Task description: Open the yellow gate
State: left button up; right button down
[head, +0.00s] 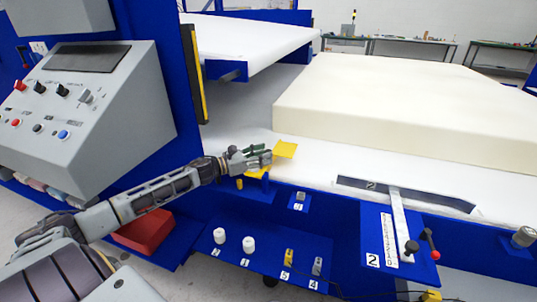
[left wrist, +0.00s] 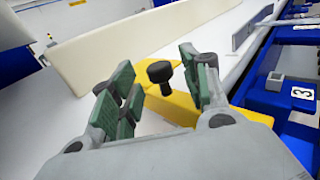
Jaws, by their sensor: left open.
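The yellow gate (head: 286,149) is a small yellow piece at the near left edge of the white bed, by the cream foam block. In the left wrist view the yellow gate (left wrist: 172,106) lies beyond my fingers, with a black knob (left wrist: 160,72) standing up from it. My left gripper (head: 262,154) reaches in from the left and hides part of the gate. In the left wrist view my left gripper (left wrist: 157,82) is open, its green pads on either side of the knob. I cannot tell whether they touch it. My right gripper is not in view.
A large foam block (head: 400,100) lies on the white bed (head: 330,168). A grey control console (head: 100,110) stands at the left. A red box (head: 143,233) sits below my left arm.

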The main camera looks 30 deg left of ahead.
pick_arm(q)
jog(key=shift+x, duration=1.25)
jog(key=shift+w, duration=0.1)
grip_shut()
